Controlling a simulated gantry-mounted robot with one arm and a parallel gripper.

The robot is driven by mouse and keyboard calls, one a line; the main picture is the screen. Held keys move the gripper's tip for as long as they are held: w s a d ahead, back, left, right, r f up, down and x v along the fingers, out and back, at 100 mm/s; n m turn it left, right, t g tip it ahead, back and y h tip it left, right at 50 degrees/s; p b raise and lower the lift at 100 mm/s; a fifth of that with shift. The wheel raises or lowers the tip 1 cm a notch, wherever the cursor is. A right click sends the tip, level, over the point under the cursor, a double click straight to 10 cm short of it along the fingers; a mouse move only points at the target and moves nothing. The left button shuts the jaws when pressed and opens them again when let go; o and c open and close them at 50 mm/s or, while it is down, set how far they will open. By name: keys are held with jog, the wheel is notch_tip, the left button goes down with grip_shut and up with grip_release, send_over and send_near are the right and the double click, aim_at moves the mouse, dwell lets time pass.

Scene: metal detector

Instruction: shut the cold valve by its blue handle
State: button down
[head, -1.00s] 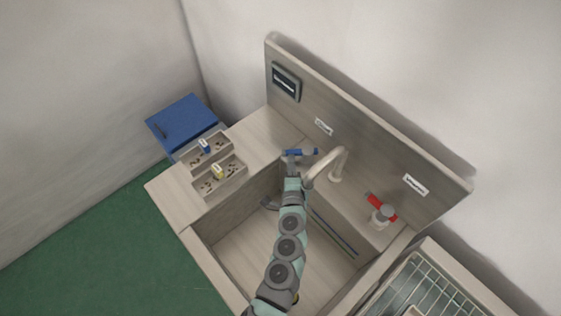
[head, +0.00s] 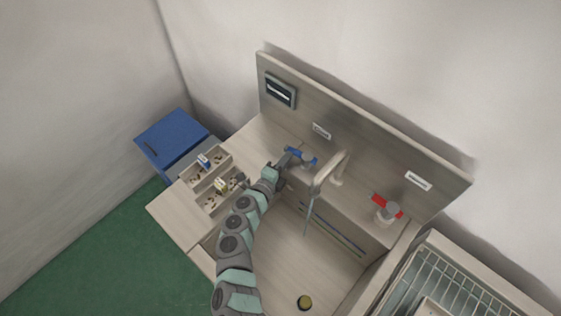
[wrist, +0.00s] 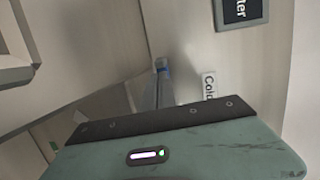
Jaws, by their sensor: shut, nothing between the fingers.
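The cold valve's blue handle (head: 294,152) is on the sink's back ledge, left of the faucet (head: 331,170), below the Cold label (head: 321,131). It slants down to the right in the head view. My gripper (head: 284,161) is shut and empty, its tips close to the handle's left end. Whether they touch cannot be told. In the wrist view the blue handle (wrist: 160,65) shows small beyond the fingertips, mostly hidden. A thin bluish streak, like water, runs down from the spout.
A red-handled valve (head: 387,206) stands right of the faucet. A divided wooden tray (head: 211,181) with small parts sits on the left counter. A wire rack (head: 440,275) is at the lower right.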

jog(key=shift+w, duration=0.25)
dwell(0.4)
jog(key=shift+r, duration=0.1)
jog(key=v, duration=1)
jog(key=shift+s+a, duration=0.2)
jog(key=shift+s, duration=0.15)
